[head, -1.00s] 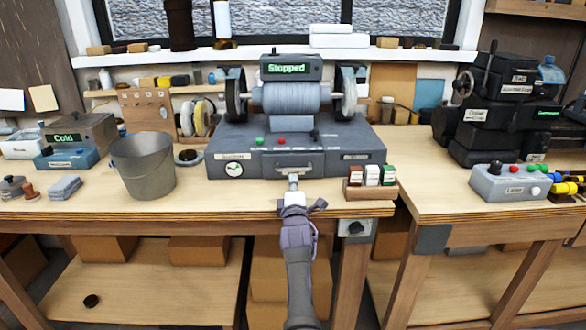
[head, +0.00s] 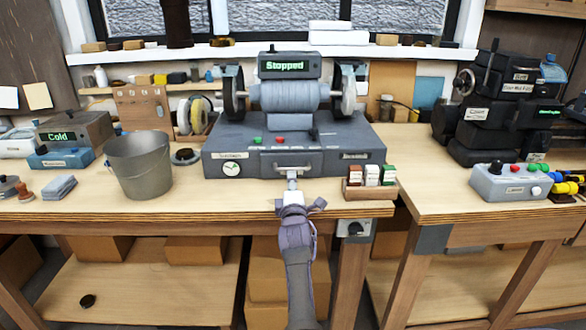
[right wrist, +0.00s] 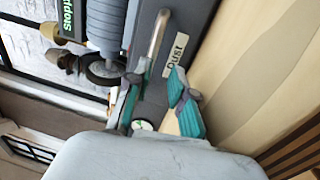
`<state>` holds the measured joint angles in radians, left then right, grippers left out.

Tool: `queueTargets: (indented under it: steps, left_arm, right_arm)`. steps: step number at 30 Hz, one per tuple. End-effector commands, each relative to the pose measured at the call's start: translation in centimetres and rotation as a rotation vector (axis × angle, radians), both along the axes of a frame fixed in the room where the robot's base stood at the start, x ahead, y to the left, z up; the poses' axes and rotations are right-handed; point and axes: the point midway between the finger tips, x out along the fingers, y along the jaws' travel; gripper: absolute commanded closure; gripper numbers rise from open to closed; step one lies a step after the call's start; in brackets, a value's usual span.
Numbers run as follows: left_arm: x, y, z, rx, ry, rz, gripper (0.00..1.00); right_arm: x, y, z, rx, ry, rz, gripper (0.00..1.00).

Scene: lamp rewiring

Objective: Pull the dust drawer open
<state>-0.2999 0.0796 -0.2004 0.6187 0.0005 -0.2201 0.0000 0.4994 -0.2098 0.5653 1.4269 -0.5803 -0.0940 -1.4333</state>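The dust drawer is in the front of the grey bench grinder (head: 335,150), with a metal bar handle (head: 275,168). It looks shut, its front about flush with the grinder. In the right wrist view the handle (right wrist: 157,42) runs beside the "Dust" label (right wrist: 175,55). My right gripper (head: 292,178) is at the handle, reaching in from the front edge. In the right wrist view its teal fingers (right wrist: 159,78) are apart, with the handle's near end close to the left finger. I cannot tell whether they touch. My left gripper is not in view.
A grey bucket (head: 140,168) stands left of the grinder. A wooden holder (head: 370,192) with small boxes is close to the right of my gripper. The grinder display (head: 288,65) reads "Stopped". The bench front (head: 230,200) is clear between bucket and gripper.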

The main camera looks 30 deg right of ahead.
Motion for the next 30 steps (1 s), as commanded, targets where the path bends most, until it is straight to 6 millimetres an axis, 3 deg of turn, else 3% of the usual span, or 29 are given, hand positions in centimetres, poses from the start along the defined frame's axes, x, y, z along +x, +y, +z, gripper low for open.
queueTargets:
  steps: [1,6,15,30]
  left_arm:
    - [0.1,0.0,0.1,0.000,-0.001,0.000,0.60]
    - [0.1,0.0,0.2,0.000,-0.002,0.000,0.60]
    - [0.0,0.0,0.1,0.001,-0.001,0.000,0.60]
    - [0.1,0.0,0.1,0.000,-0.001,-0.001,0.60]
  right_arm:
    - [0.3,-0.7,7.1,-0.053,-0.098,-0.012,0.77]
    - [-1.2,0.1,10.1,-0.056,-0.083,-0.012,0.77]
    - [-2.6,1.1,12.2,-0.041,-0.055,-0.009,0.77]
    - [-2.6,1.1,12.0,-0.035,-0.050,-0.009,0.77]
